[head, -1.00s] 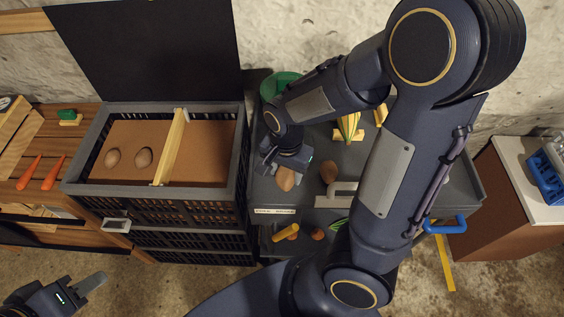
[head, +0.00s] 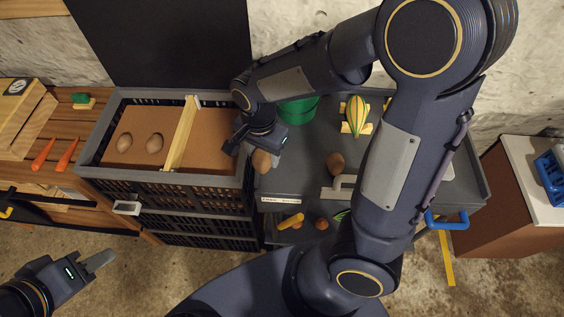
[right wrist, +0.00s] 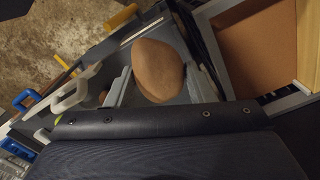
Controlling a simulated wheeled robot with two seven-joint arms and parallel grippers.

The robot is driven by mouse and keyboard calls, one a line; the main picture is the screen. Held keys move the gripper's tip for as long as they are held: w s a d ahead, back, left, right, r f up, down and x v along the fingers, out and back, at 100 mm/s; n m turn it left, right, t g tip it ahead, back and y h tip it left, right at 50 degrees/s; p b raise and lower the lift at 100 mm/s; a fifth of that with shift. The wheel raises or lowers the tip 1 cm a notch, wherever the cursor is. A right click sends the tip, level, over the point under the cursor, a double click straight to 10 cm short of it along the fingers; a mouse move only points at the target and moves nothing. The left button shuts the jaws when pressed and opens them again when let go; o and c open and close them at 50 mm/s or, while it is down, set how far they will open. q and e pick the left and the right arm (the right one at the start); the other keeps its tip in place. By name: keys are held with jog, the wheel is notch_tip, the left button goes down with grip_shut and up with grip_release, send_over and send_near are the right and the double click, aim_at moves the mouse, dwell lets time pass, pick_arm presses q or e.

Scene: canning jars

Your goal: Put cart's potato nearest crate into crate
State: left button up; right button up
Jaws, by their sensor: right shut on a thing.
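My right gripper (head: 247,147) is shut on a brown potato (head: 261,161), held above the cart's left edge, close to the crate's right wall. In the right wrist view the potato (right wrist: 158,72) sits between the two fingers. The black crate (head: 160,185) has a brown floor and a wooden divider (head: 183,134).
A green bucket (head: 298,111) and a striped squash (head: 355,115) are on the cart. The crate's dark lid (head: 160,45) stands open behind it. Carrots (head: 67,155) lie on the wooden bench at left. The cart's lower shelf holds several vegetables.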

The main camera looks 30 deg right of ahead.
jog(key=w+a+f, duration=0.3)
jog(key=w+a, duration=0.2)
jog(key=w, duration=0.5)
jog(key=w+a+f, duration=0.2)
jog(key=w+a, duration=0.3)
jog(key=w, duration=0.4)
jog(key=shift+w+f, duration=0.35)
jog(key=shift+f, duration=0.05)
jog(key=shift+f, duration=0.1)
jog(key=shift+f+b, duration=2.5)
jog(key=shift+f, duration=1.05)
jog(key=shift+f+b, duration=1.8)
jog(key=shift+f, duration=0.8)
